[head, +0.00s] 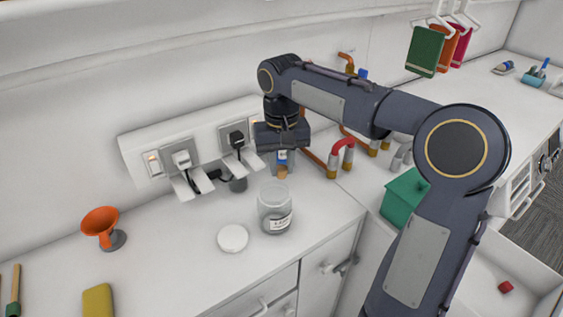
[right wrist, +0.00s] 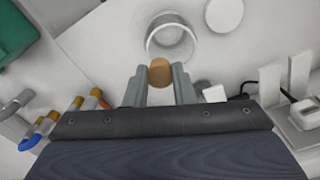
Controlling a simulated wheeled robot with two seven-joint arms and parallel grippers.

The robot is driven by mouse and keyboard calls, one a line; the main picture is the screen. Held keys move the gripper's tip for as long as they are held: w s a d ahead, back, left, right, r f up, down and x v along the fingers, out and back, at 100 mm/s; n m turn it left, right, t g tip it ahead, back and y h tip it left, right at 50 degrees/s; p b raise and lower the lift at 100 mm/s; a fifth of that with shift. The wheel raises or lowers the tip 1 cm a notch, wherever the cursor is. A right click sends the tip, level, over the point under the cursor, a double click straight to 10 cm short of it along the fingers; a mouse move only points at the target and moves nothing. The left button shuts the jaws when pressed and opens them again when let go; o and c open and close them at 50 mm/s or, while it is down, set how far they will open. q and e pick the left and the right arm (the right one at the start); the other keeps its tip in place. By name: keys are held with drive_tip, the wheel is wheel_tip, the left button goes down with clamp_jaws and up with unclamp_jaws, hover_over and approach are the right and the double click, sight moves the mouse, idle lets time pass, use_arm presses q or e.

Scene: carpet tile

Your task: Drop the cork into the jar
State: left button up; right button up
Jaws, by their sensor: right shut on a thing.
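The brown cork (right wrist: 160,72) is between the fingertips of my right gripper (right wrist: 160,80), which is shut on it. In the head view the cork (head: 282,173) hangs below the right gripper (head: 283,164), above the counter and behind the jar. The clear glass jar (head: 275,209) stands upright and open on the counter, with a label on its front. In the right wrist view the jar's rim (right wrist: 150,43) lies just beyond the cork, which overlaps its near edge in the picture. My left gripper is not in view.
A round white lid (head: 233,238) lies beside the jar. Plugs and sockets (head: 182,160) line the wall behind. Copper pipes with a red bend (head: 343,147) stand right of the gripper. A green box (head: 402,197) is further right.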

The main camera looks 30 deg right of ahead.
sight(282, 168)
drive_tip(key=o, duration=1)
wheel_tip(282, 168, up, 8)
drive_tip(key=shift+f, duration=0.2)
